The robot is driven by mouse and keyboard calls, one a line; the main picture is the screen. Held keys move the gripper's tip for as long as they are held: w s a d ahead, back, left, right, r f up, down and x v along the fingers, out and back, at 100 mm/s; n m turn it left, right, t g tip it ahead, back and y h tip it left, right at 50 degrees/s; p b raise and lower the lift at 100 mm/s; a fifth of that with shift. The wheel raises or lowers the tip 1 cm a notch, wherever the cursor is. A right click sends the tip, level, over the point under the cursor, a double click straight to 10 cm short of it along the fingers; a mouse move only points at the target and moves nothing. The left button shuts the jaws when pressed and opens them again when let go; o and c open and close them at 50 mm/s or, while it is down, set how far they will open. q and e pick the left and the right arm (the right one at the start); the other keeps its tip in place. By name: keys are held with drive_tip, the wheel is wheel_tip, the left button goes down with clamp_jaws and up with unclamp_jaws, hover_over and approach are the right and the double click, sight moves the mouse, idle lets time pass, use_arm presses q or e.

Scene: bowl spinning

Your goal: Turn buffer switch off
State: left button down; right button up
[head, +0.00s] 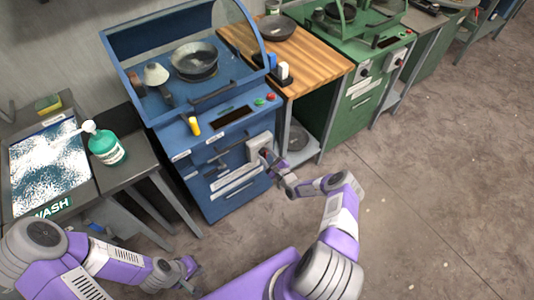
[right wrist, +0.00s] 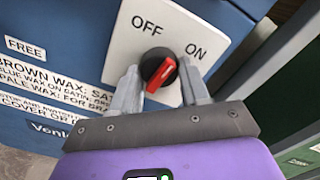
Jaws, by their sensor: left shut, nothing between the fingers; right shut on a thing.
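The buffer switch is a red-handled rotary knob (right wrist: 160,72) with a black base on a white plate (right wrist: 124,45) marked OFF at upper left and ON at right. The knob's handle slants from lower left to upper right; I cannot tell exactly which label it points to. My right gripper (right wrist: 160,88) is shut on the knob, one finger on each side. In the head view the plate (head: 258,143) is on the front of the blue cabinet (head: 226,203), and the right gripper (head: 268,158) is at it. My left gripper (head: 190,268) is shut and empty, low above the floor.
The blue hooded bench holds a dark bowl (head: 194,61). A wash tray (head: 40,165) and a green bottle (head: 107,147) stand at left. A wooden table (head: 315,62) and a green machine (head: 357,105) stand to the right. The floor at right is clear.

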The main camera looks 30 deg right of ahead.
drive_tip(key=n+p, duration=0.5)
drive_tip(key=n, duration=0.5)
drive_tip(key=shift+d+r, duration=0.1)
drive_tip(key=shift+n, duration=0.5)
drive_tip(key=o, duration=1)
drive_tip(key=shift+o, duration=0.2)
drive_tip(key=shift+s, duration=0.15)
